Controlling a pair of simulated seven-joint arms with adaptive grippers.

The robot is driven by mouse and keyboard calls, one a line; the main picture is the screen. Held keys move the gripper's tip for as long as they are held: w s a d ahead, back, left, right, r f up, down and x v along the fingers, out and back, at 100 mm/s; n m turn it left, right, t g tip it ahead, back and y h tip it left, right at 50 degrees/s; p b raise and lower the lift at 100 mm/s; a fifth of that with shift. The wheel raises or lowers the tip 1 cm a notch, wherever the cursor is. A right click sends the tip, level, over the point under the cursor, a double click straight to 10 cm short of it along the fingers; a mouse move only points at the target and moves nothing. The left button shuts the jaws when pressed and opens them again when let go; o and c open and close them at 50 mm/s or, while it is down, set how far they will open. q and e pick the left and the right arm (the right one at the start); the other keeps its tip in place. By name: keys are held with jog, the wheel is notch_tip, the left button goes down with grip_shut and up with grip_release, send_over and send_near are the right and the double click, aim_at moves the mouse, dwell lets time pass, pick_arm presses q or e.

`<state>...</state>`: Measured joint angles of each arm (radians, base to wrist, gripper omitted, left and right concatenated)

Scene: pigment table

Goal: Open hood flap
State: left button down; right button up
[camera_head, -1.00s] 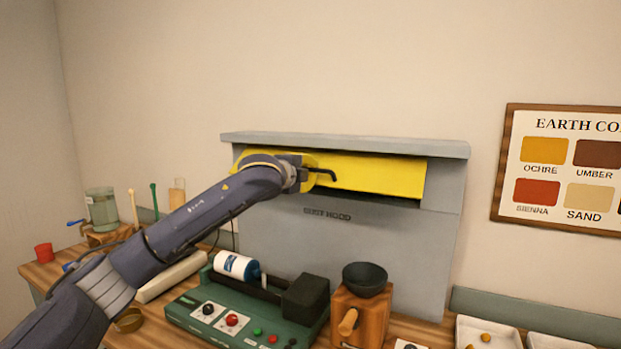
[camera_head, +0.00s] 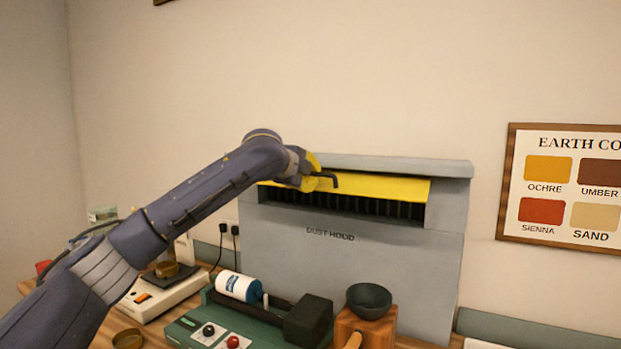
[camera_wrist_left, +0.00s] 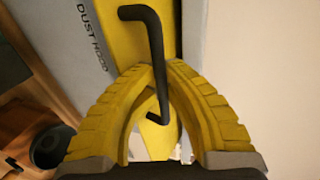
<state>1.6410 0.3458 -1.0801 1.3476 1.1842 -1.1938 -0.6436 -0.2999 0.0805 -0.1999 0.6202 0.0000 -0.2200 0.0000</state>
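The grey dust hood (camera_head: 345,255) stands against the wall. Its yellow flap (camera_head: 390,188) is tilted up and out under the hood's top ledge, and dark slats (camera_head: 370,208) show in the opening below it. A black bent handle (camera_head: 333,178) is at the flap's left part. My left gripper (camera_head: 318,182) is at this handle. In the left wrist view the gripper's yellow fingers (camera_wrist_left: 159,72) close in on both sides of the black handle (camera_wrist_left: 158,42), with the yellow flap (camera_wrist_left: 112,28) behind. My right gripper is not in view.
Below the hood are a green machine (camera_head: 190,328) with a white and blue bottle (camera_head: 238,286), and a wooden grinder (camera_head: 372,325) with a dark bowl (camera_head: 369,298). A colour chart (camera_head: 560,185) hangs at right. The air before the hood's right half is clear.

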pick_arm(q)
jog(key=shift+r, duration=0.1)
jog(key=c, duration=1.7)
grip_release()
jog(key=shift+s+a, duration=0.1)
jog(key=shift+a, duration=0.05)
jog(key=shift+o, duration=1.1)
jog(key=v, duration=1.2)
